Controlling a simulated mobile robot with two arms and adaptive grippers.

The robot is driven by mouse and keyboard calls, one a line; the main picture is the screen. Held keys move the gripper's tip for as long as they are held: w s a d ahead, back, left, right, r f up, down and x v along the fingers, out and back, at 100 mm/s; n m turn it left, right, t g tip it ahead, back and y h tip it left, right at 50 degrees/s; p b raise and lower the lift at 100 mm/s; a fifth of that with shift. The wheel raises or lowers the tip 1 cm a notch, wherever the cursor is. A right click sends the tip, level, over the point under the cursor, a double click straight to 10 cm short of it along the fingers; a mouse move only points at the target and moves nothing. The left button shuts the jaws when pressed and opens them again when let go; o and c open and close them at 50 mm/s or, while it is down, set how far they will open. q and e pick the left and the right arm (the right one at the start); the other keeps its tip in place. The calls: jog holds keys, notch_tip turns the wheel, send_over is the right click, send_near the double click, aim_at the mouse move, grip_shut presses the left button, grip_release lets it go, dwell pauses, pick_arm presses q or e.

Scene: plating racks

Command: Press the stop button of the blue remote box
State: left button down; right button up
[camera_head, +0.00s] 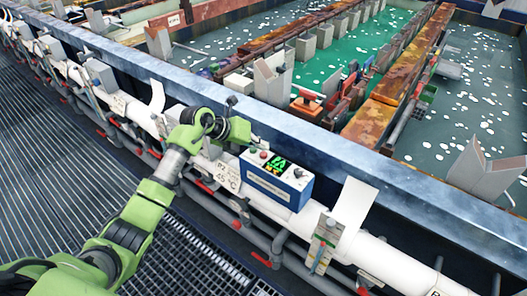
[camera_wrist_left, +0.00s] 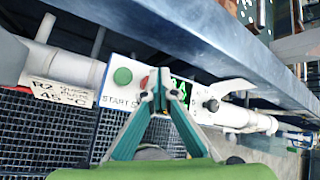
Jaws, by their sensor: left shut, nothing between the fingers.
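The blue remote box (camera_head: 277,190) sits on the white pipe by the tank wall, with a white and blue front and a light top panel. Its top holds a green button, a red button (camera_head: 264,155), a lit green display (camera_head: 275,164) and a black knob. In the left wrist view the green start button (camera_wrist_left: 122,76) is clear. The red button (camera_wrist_left: 144,82) is partly hidden by my fingers. My left gripper (camera_head: 259,146) is shut and empty, its tips over the panel near the red button. I cannot tell whether they touch. My right gripper is not in view.
A white label plate reading 45 °C (camera_head: 228,177) is left of the box. Grating floor (camera_head: 50,130) lies to the left.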

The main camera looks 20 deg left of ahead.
aim_at(261, 155)
pick_arm(q)
jog(key=shift+r, duration=0.1)
notch_tip(261, 155, up, 5)
jog(key=p, duration=0.3)
jog(key=shift+p, duration=0.4)
